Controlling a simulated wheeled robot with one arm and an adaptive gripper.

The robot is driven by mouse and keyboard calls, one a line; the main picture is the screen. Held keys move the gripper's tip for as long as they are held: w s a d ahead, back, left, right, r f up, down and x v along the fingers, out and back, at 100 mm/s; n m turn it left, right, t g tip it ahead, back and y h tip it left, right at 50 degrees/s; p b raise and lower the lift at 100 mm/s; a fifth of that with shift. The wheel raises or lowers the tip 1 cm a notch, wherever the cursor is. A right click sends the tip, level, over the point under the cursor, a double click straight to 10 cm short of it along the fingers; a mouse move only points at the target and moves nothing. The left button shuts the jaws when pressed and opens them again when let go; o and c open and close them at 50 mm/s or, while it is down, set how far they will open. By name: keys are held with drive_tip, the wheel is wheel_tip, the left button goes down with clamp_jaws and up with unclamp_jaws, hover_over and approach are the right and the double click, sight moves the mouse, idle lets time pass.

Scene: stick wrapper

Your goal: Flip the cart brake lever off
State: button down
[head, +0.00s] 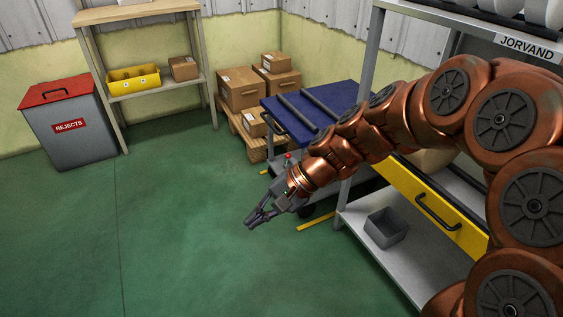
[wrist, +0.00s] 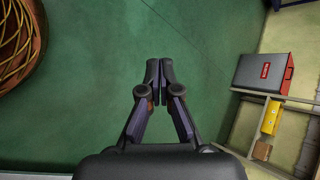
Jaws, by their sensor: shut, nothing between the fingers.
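The cart (head: 278,118) has a blue top with dark bars across it and stands beyond my arm in the head view. A small red-tipped piece (head: 288,156) shows low at the cart's near left corner, just above my wrist; it looks like the brake lever, but it is too small to tell its position. My gripper (head: 249,226) is shut and empty, over open green floor, in front of and to the left of the cart. In the wrist view my gripper's fingertips (wrist: 159,68) meet over bare floor; the cart does not show there.
A grey shelf rack (head: 352,214) with a yellow drawer (head: 432,200) and a grey bin (head: 385,229) stands at right, close to my arm. Boxes on a pallet (head: 240,90) stand behind the cart. A reject bin (head: 72,140) is at left. The floor at left is clear.

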drive_tip(key=s+d+f+n+g+h, duration=0.2)
drive_tip(key=s+d+n+h, duration=0.3)
drive_tip(key=s+d, duration=1.4)
drive_tip(key=s+f+h, duration=0.1)
drive_tip(key=s+h, duration=0.2)
drive_tip(key=h, duration=0.1)
drive_tip(key=shift+s+d+n+g, duration=0.35)
drive_tip(key=shift+s+n+g, duration=0.05)
